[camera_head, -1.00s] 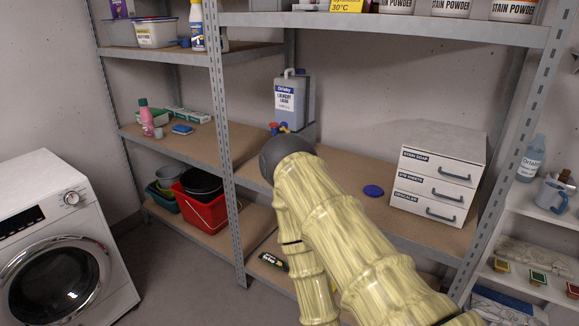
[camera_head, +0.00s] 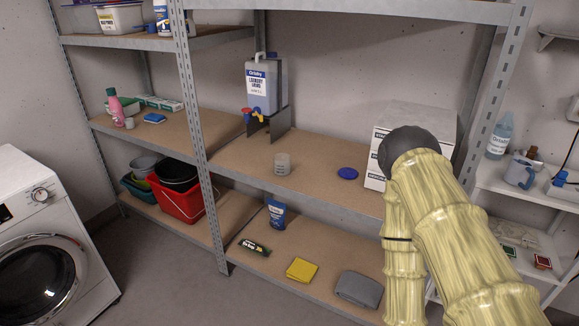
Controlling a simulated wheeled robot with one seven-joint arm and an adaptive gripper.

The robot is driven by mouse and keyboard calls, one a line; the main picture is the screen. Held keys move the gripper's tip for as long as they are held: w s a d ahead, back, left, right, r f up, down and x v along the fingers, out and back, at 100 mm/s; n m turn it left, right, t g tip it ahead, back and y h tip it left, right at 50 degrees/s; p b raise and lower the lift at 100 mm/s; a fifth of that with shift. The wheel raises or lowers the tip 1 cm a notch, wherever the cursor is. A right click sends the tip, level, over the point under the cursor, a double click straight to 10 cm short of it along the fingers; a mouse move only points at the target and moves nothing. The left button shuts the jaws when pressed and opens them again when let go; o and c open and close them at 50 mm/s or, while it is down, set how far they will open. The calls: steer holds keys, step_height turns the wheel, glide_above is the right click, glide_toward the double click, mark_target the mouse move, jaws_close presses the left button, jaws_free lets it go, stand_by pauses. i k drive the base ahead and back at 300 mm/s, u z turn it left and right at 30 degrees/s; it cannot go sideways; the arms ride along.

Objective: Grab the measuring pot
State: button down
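A small translucent cup (camera_head: 283,163) with faint bands, which looks like a measuring pot, stands upright on the middle shelf (camera_head: 310,180). It is right of the laundry liquid jug and left of a flat blue disc (camera_head: 347,173). A blue-grey jug with a handle (camera_head: 520,173) stands on the white shelf at the right; I cannot tell whether it has measuring marks. My yellow arm rises at the lower right, and its dark rounded joint covers part of the white drawer unit. My gripper is not in view.
The white drawer unit (camera_head: 415,115) is to the right. Metal uprights (camera_head: 190,110) and the upper shelf (camera_head: 360,6) bound the space. The shelf around the cup is clear.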

mark_target(282, 164)
steer(key=u, duration=0.05)
steer(key=k, duration=0.5)
steer(key=z, duration=0.4)
steer(key=i, duration=1.55)
steer(key=u, duration=1.6)
